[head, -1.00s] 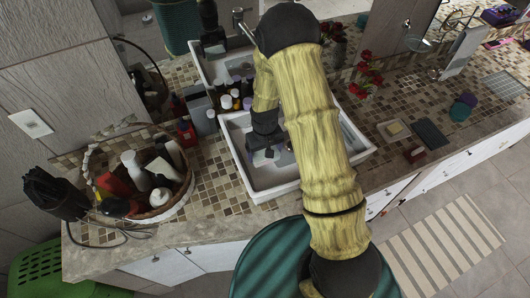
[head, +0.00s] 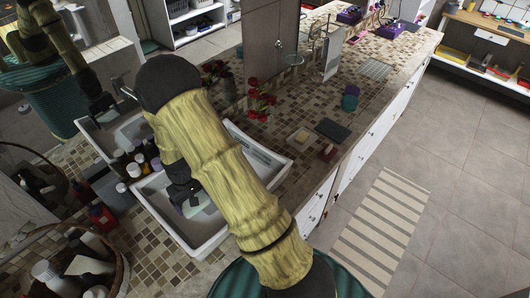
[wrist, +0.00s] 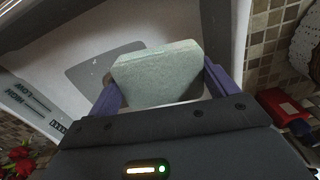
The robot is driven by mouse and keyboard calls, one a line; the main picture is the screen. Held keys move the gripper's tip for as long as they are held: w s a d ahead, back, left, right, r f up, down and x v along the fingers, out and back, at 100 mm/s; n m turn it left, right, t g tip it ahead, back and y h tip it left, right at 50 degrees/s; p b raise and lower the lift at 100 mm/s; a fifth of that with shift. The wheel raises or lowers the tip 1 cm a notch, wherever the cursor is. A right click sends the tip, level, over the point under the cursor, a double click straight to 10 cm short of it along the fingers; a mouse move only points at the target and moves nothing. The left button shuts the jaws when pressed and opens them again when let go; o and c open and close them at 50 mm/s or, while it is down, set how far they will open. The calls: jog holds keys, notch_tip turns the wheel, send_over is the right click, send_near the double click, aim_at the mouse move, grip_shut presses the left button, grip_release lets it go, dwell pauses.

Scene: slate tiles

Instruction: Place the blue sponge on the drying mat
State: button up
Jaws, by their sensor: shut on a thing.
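My gripper (head: 188,198) is low over the white sink basin. In the wrist view its two purple fingers (wrist: 160,88) are shut on the sponge (wrist: 158,72), a pale grey-green block that looks only faintly blue. The sponge shows as a small pale patch (head: 197,208) below the gripper in the head view. A dark grey flat rectangle (head: 333,130) lies on the counter right of the sink, and a light grey gridded mat (head: 375,69) lies farther back. I cannot tell for certain which is the drying mat.
The sink (head: 213,240) has raised white walls. Right of it are a soap dish (head: 299,137), a reddish block (head: 326,152), teal and purple cups (head: 350,98) and red flowers (head: 260,98). Bottles (head: 128,165) and a basket (head: 118,262) stand left. Tiled counter between the two mats is mostly bare.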

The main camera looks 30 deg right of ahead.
jog(key=d+m+b, duration=0.1)
jog(key=m+b, duration=0.1)
jog(key=d+m+b, duration=0.2)
jog(key=b, duration=0.1)
jog(key=d+f+m+b, duration=0.1)
jog(key=m+b, duration=0.1)
jog(key=b, duration=0.1)
jog(key=shift+d+m, duration=0.4)
jog(key=shift+s+d+r+m+b, duration=0.1)
jog(key=shift+d+r+m+b, duration=0.45)
jog(key=shift+m, duration=0.25)
